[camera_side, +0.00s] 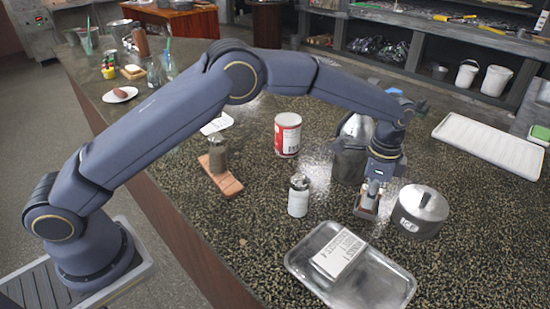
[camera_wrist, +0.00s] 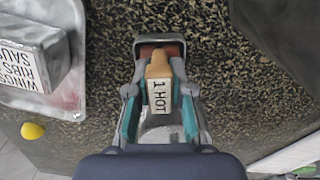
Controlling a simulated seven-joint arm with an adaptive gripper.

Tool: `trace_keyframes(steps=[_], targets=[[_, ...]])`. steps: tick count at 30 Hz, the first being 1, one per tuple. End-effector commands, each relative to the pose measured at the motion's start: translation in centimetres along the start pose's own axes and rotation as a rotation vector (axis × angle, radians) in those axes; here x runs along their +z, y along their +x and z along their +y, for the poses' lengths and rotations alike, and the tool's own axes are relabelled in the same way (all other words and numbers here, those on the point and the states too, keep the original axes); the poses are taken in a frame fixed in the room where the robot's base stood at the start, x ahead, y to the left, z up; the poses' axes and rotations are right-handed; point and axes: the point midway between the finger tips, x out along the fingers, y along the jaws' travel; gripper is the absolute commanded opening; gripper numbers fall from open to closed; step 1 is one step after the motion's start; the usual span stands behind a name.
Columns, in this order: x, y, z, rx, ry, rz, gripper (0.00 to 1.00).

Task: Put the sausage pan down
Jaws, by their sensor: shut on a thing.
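The sausage pan (camera_side: 366,211) is a small, narrow metal pan with a reddish-brown edge. It also shows in the wrist view (camera_wrist: 160,40), with a tan piece and a white label reading "1 HOT" at its near end. My gripper (camera_side: 373,190) points down with its fingers on both sides of the labelled end, shut on it. In the wrist view the fingers (camera_wrist: 160,100) flank the label. The pan is at or just above the dark speckled counter (camera_side: 330,225); I cannot tell if it touches. Part of it is hidden by the fingers.
A lidded pot (camera_side: 419,220) stands close on the right. A metal tray (camera_side: 390,292) with a printed block (camera_side: 340,255) lies in front. A white shaker (camera_side: 298,197) stands left. A metal jug (camera_side: 347,160) and red-white can (camera_side: 288,135) stand behind. A white tray (camera_side: 490,145) lies far right.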

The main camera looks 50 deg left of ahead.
Motion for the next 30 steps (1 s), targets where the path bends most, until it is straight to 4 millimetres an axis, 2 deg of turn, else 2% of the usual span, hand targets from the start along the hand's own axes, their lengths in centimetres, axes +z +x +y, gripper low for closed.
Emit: trace_keyframes(steps=[8,9,15,25,30], targets=[[0.0,0.3,0.0,-0.001,0.000,0.001,0.00],[0.0,0.3,0.0,0.000,0.000,0.000,0.24],[0.0,0.3,0.0,0.000,0.000,0.000,0.45],[0.0,0.1,0.0,-0.001,0.000,0.000,0.46],[-0.1,-2.1,-0.1,-0.002,0.000,0.003,0.46]])
